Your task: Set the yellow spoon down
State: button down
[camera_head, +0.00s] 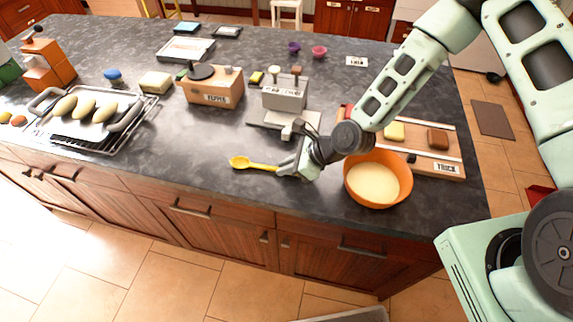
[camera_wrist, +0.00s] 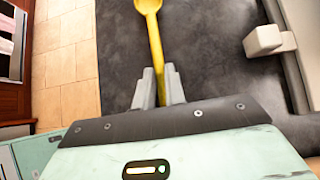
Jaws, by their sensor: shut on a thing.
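The yellow spoon (camera_head: 251,163) is near the front edge of the dark countertop, its bowl pointing left and its handle running to my gripper. My gripper (camera_head: 285,170) is shut on the handle. In the wrist view the spoon (camera_wrist: 154,40) extends up from between the two grey fingers of my gripper (camera_wrist: 158,90), with its bowl at the top edge. The spoon is over or on the dark counter; I cannot tell whether it touches the surface.
An orange bowl (camera_head: 351,186) with pale batter stands right of my gripper. A grey device (camera_head: 285,95) stands behind it. A tray board (camera_head: 440,165) with food blocks is at the right. A wire rack (camera_head: 137,125) is at the left. The counter left of the spoon (camera_head: 195,150) is clear.

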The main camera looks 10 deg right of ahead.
jog(key=c, duration=1.5)
grip_release()
jog(key=shift+o, duration=0.2)
jog(key=shift+f, duration=0.15)
jog(key=shift+d+b, duration=0.2)
jog(key=shift+b, duration=0.1)
jog(key=s+a+b+v, duration=0.1)
jog(key=b+v, duration=0.3)
jog(key=v, duration=1.3)
jog(key=s+a+r+n+g+h, duration=0.1)
jog(key=s+r+n+h, duration=0.3)
jog(key=n, duration=1.1)
jog(key=s+a+r+n+g+h, duration=0.2)
jog(key=s+r+n, duration=0.6)
jog(key=s+n, duration=0.5)
jog(key=shift+a+n+h, duration=0.35)
jog(key=shift+n+h, duration=0.55)
jog(key=shift+n, duration=0.1)
